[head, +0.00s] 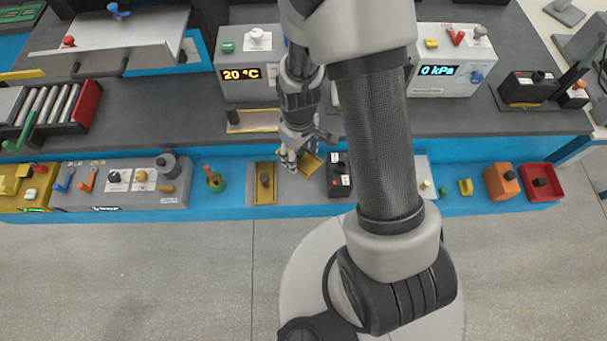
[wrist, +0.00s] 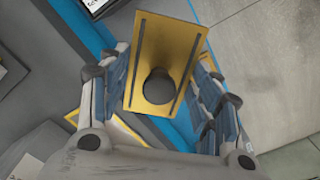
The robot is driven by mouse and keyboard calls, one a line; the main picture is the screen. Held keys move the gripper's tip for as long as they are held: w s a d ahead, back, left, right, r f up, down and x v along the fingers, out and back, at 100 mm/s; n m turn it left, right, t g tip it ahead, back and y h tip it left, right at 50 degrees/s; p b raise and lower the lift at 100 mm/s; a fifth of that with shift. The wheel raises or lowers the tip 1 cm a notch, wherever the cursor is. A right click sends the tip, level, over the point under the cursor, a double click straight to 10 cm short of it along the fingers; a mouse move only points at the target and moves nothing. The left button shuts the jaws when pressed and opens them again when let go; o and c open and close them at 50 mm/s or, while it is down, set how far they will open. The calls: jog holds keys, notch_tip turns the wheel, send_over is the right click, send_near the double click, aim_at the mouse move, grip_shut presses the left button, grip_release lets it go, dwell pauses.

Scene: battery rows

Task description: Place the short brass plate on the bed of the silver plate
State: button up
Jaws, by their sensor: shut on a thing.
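A brass plate (wrist: 165,40) with a round black knob sits between the fingers of my gripper (wrist: 160,68) in the wrist view, which is shut on it. In the head view, my gripper (head: 297,160) is over the blue shelf, with part of the held brass plate (head: 311,164) showing beside the fingers. A pale silver-grey surface (head: 289,190) lies below it, probably a silver plate; I cannot tell whether the brass plate touches it. Another pale plate (head: 422,172) shows partly behind my arm at the right.
A longer brass plate (head: 265,192) with a dark knob lies just left of my gripper. A black box (head: 339,180) stands close on its right. Boxes with temperature (head: 247,75) and pressure (head: 440,72) displays stand behind. The shelf's front edge is near.

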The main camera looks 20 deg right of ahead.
aim_at(301, 182)
notch_tip(301, 182, down, 15)
jog(key=b, duration=0.4)
jog(key=shift+f, duration=0.2)
jog(key=shift+f, duration=0.15)
jog(key=o, duration=1.4)
jog(key=shift+c, duration=0.2)
